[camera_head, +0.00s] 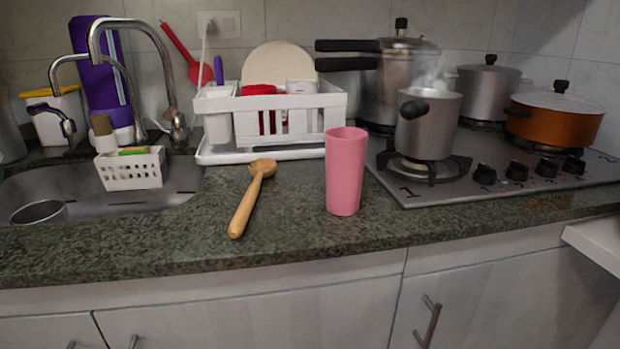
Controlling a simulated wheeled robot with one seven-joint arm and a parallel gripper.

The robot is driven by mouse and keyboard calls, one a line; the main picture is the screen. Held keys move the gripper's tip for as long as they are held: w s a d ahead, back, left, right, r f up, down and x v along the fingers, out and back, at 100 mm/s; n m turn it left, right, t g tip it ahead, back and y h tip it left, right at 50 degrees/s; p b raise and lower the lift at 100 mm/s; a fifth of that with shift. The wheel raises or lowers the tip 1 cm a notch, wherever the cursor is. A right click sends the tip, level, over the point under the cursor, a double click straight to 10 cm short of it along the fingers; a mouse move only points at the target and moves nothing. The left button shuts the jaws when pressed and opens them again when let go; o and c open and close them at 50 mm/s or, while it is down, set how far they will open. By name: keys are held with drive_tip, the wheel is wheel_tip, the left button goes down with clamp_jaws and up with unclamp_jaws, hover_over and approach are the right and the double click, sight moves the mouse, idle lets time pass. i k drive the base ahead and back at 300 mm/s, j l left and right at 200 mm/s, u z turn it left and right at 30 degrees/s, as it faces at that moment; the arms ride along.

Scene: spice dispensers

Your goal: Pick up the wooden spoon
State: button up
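The wooden spoon (248,204) lies on the dark green stone counter (285,240) in the head view. Its round bowl points to the back, near the dish rack, and its handle end points to the front and slightly left. Nothing covers it. My gripper is not in view.
A pink cup (345,172) stands right of the spoon. A white dish rack (290,115) is behind it. The sink (140,200) with a white basket (130,168) is to the left. A stove (490,175) with several pots, one steaming (428,128), is to the right.

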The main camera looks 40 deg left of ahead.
sight(261, 168)
drive_tip(key=u, duration=2.05)
